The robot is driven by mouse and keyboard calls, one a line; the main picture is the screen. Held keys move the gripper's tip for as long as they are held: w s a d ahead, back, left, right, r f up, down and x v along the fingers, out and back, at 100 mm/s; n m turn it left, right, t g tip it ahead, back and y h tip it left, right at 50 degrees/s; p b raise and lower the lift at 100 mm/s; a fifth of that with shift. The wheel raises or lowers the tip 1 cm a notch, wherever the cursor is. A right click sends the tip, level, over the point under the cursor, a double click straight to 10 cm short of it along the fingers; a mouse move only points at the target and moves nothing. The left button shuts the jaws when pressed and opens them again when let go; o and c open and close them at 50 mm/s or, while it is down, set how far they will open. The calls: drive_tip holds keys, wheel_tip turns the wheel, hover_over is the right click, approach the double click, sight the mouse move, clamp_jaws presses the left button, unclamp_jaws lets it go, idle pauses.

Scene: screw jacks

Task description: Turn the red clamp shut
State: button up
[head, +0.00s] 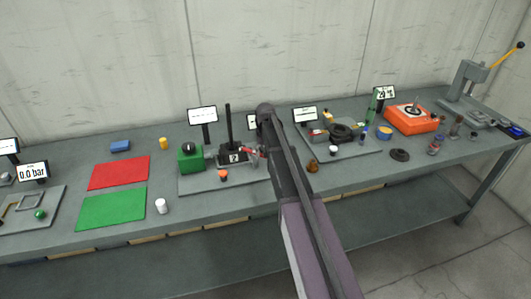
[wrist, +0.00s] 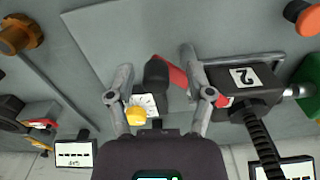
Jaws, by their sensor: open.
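The red clamp (wrist: 172,74) shows in the wrist view as a red piece beside a black cylinder (wrist: 156,74), between my fingers. Another red bit shows at the dark block numbered 2 (wrist: 243,78), just right of my right finger. My gripper (wrist: 158,62) is open, one finger on each side of the black cylinder and red piece. I cannot tell whether a finger touches them. A white-faced gauge (wrist: 145,104) and a yellow knob (wrist: 135,116) sit near the left finger. In the head view my arm hides part of this spot; the numbered block (head: 234,157) shows left of it.
A tall black rod (head: 228,122) rises from the numbered block. Red and green mats (head: 111,209) lie left.

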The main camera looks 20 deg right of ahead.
drive_tip(key=a+m, duration=0.6)
drive_tip(key=m, duration=0.8)
wheel_tip(320, 180, up, 14)
drive_tip(key=p, duration=1.4)
drive_tip(key=s+f+n+b, duration=0.7)
drive_tip(key=s+f+b, duration=0.3)
drive_tip(key=s, duration=0.4)
drive_tip(key=s+a+f+n+b, duration=0.1)
drive_tip(key=s+f+n+b, duration=0.7)
drive_tip(key=s, duration=0.6)
drive_tip(key=shift+a+f+b, duration=0.2)
drive_tip(key=shift+f+b, duration=0.75)
drive_tip(key=shift+b, duration=0.05)
drive_tip(key=shift+s, duration=0.4)
